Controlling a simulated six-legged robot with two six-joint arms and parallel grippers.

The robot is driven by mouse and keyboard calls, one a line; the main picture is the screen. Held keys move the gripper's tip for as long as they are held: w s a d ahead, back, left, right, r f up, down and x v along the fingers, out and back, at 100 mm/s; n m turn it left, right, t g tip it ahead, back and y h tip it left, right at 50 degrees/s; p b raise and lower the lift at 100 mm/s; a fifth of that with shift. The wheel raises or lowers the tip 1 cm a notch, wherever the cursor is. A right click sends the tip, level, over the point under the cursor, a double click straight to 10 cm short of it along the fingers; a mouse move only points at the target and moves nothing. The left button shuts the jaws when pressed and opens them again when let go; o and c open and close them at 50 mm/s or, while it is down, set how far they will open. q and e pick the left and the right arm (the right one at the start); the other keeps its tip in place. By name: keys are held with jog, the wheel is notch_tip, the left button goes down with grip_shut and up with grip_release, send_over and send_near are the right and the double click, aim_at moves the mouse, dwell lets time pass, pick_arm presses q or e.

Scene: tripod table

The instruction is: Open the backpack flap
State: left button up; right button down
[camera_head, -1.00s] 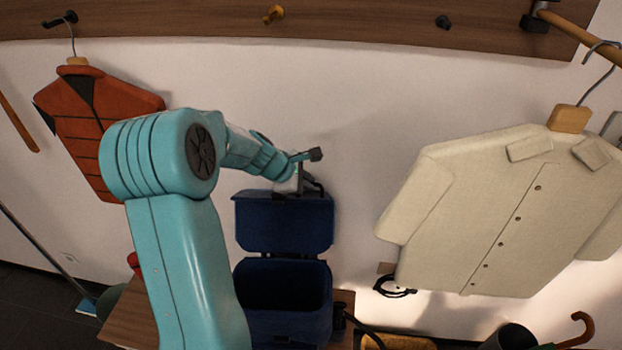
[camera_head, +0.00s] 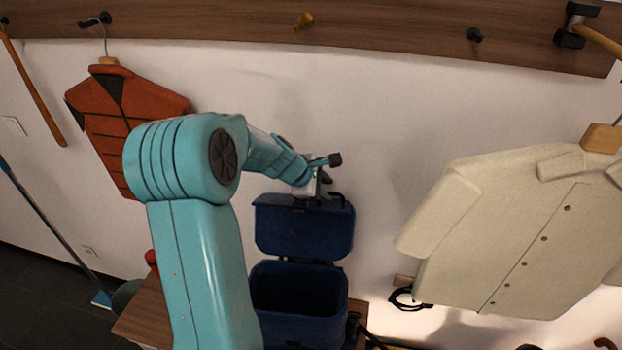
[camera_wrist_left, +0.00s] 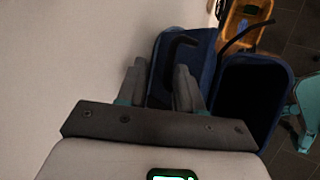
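The dark blue backpack (camera_head: 298,325) stands on a wooden surface against the wall, its top open and its inside dark. Its flap (camera_head: 303,228) is raised upright behind the opening, near the wall. My left gripper (camera_head: 325,178) is at the top edge of the flap. In the left wrist view its two fingers (camera_wrist_left: 160,88) are apart, with the blue flap (camera_wrist_left: 172,58) beyond them and nothing visibly clamped between them. Whether the fingers touch the flap is unclear. My right gripper is not in view.
A cream shirt (camera_head: 520,235) hangs to the right and a red vest (camera_head: 120,115) to the left. A wooden rail with pegs (camera_head: 380,38) runs above. A wooden bench (camera_head: 145,315) supports the backpack. The wall above the flap is clear.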

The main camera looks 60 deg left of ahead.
pick_arm(q)
jog(key=b+v, duration=0.1)
jog(key=v, duration=1.4)
jog(key=shift+s+r, duration=0.2)
jog(key=shift+r, duration=0.05)
jog(key=shift+d, duration=0.15)
